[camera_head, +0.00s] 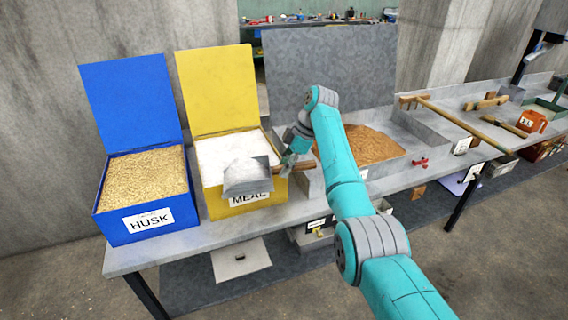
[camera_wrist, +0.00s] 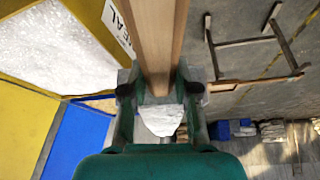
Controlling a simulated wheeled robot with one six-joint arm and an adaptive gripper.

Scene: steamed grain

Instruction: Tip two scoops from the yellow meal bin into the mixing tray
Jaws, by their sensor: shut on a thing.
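The yellow meal bin (camera_head: 246,204), labelled MEAL, stands with its lid up and is full of white meal (camera_head: 215,152). A metal scoop (camera_head: 248,184) with white meal in it is over the bin's front right edge, hiding part of the label. My gripper (camera_head: 290,160) is shut on the scoop's wooden handle (camera_wrist: 158,40); the bin shows at upper left in the wrist view. A white patch shows between the fingers there. Right of the bin, partly behind my arm, is a grey tray (camera_head: 393,141) holding brown grain (camera_head: 368,146); I cannot tell whether it is the mixing tray.
The blue HUSK bin (camera_head: 148,220), lid up, stands left of the yellow one. A grey upright panel (camera_head: 335,65) rises behind the grain. A long wooden-handled rake (camera_head: 465,121), a red clamp (camera_head: 420,163) and an orange jug (camera_head: 531,122) are on the bench to the right.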

